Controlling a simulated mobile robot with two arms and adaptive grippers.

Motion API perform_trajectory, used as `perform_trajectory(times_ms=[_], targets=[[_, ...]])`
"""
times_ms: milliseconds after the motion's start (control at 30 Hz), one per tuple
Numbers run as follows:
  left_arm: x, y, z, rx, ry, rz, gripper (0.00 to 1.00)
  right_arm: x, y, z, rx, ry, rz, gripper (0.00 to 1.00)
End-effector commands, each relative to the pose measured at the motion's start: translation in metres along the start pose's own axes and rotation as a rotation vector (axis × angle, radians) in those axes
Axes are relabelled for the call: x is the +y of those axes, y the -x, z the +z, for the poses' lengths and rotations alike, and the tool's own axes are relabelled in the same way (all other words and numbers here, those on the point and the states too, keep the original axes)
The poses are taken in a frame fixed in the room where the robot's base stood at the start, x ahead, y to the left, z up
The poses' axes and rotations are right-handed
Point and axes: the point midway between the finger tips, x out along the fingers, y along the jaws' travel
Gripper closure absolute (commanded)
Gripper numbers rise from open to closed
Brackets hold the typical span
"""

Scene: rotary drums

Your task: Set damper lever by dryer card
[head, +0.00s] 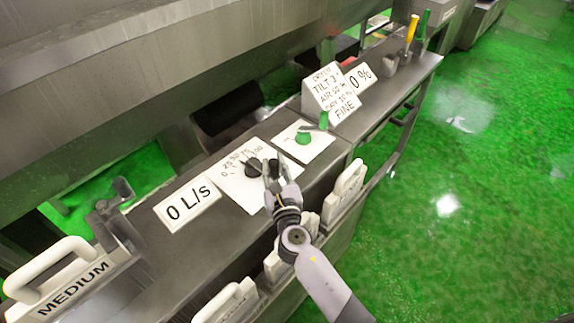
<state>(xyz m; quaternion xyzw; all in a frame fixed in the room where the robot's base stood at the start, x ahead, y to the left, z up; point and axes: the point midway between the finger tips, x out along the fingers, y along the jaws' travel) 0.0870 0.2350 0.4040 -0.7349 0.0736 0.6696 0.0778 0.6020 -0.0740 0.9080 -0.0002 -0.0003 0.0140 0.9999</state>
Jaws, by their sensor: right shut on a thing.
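The dryer card (332,92) stands on the counter and reads TILT 3, an AIR line that looks like 50, a DRY line that looks like 10 %, and FINE. The damper lever (252,169) is black, on a white plate (236,189) with a scale from 0 to 100. A sign beside it (187,205) reads 0 L/s. My right gripper (274,170) is at the right side of the damper lever, shut on its black end. The fingers partly hide that end, and the exact pointer setting is unclear. My left gripper is not in view.
A green knob (303,137) sits on a second white plate behind the lever. A 0 % sign (361,77) stands beside the card. Yellow (411,29) and green (422,27) handles stand at the far end. White-handled plates, one marked MEDIUM (72,288), line the front.

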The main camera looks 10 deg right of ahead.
Motion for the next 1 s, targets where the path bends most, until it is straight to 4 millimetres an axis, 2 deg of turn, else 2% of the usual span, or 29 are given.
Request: perform_trajectory(times_ms=[467,500,800,1000], targets=[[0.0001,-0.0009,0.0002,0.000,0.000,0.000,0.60,0.0054,-0.0004,-0.0007,0.001,0.000,-0.009,1.00],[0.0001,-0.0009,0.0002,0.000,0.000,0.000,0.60,0.0054,-0.0004,-0.0007,0.001,0.000,-0.009,0.79],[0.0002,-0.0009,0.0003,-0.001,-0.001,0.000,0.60,0.0053,-0.0004,-0.0006,0.001,0.000,-0.009,0.58],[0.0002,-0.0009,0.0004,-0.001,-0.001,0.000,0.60,0.0053,-0.0004,-0.0005,0.001,0.000,-0.009,0.58]])
